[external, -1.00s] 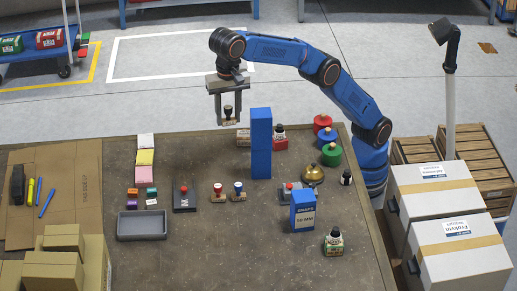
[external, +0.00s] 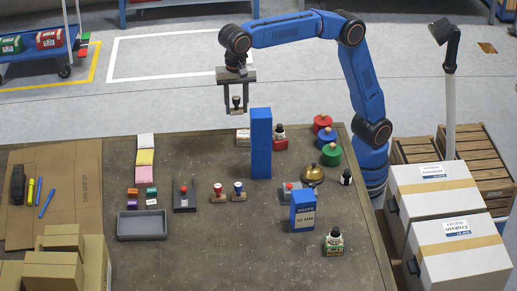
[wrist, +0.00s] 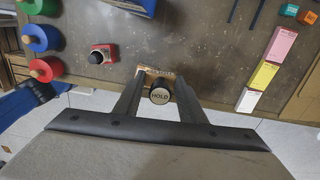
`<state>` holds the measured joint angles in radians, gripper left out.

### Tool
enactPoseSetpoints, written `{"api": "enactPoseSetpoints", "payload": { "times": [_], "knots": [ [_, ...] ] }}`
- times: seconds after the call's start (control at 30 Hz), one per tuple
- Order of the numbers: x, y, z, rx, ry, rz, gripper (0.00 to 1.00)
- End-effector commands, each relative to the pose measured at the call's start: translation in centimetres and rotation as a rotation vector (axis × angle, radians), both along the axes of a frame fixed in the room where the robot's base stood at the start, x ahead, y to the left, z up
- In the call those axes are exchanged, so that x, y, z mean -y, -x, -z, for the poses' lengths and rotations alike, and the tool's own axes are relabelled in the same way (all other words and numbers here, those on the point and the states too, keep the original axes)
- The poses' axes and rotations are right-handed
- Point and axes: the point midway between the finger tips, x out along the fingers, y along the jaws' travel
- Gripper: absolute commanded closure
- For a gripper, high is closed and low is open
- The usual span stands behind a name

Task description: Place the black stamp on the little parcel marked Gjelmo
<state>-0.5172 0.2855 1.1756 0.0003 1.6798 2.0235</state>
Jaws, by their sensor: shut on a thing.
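My gripper (external: 237,110) is shut on a black-knobbed stamp (external: 236,103), held upright above the far edge of the table. In the wrist view the stamp's round top (wrist: 160,96) reads HOLD, between the fingers. A small tan parcel with a white label (external: 243,136) lies at the table's far edge, below the stamp and a little right of it in the external view. The blue tower partly hides it, and its label is too small to read. A tan, lettered patch shows behind the stamp in the wrist view; I cannot tell whether it is parcel or stamp base.
A tall blue tower (external: 261,145) stands just in front of the tan parcel. A red item with a black knob (wrist: 102,54) is beside it. Red, blue and green knobbed discs (external: 331,153) stand right.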

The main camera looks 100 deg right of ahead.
Motion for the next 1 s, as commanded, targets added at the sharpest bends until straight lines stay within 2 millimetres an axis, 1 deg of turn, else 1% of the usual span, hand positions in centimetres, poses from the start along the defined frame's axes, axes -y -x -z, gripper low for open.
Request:
{"api": "enactPoseSetpoints", "payload": {
  "times": [0.03,0.1,0.2,0.33,0.47,0.7,1.0],
  "knots": [
    [1.3,0.7,0.5,-0.001,0.0,0.014,0.85],
    [2.7,1.3,1.2,-0.001,0.001,0.029,0.85],
    [4.3,2.1,2.0,-0.001,0.0,0.046,0.85],
    [5.5,2.7,2.7,-0.001,0.0,0.06,0.85],
    [5.9,3.0,3.8,-0.002,0.001,0.065,0.85],
    [5.9,3.0,7.6,-0.002,0.001,0.065,0.85],
    [5.9,3.0,9.7,-0.001,0.001,0.065,0.85]
  ]
}}
